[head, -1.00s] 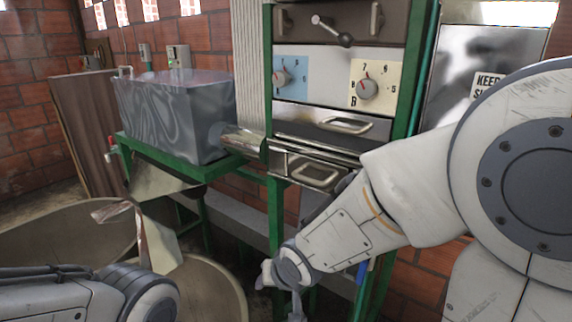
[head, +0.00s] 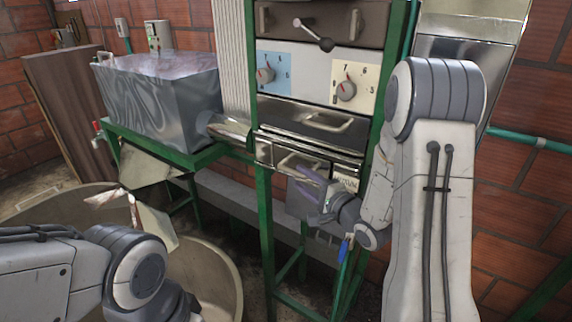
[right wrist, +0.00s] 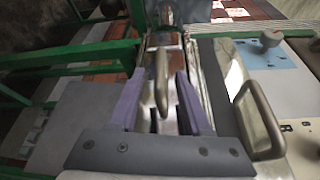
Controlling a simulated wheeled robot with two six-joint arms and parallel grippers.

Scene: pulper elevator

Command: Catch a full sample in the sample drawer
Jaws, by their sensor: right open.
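The machine has a lower metal drawer with a curved handle (head: 300,160), and I take it to be the sample drawer, though I cannot read its label. My right gripper (head: 313,187) is in front of this drawer. In the right wrist view, the purple fingers of my right gripper (right wrist: 161,108) are apart, with the drawer handle (right wrist: 161,80) between them and a gap on each side. Whether it holds any sample cannot be seen. My left arm shows at the lower left of the head view, but its fingers are out of frame.
Above is another drawer with a handle (head: 328,123), also in the right wrist view (right wrist: 262,120). Two dials, a blue-plated one (head: 266,74) and a cream-plated one (head: 347,90), sit higher. A metal tank (head: 160,95) and a large round basin (head: 212,285) are at left. Green frame legs (head: 265,235) stand below.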

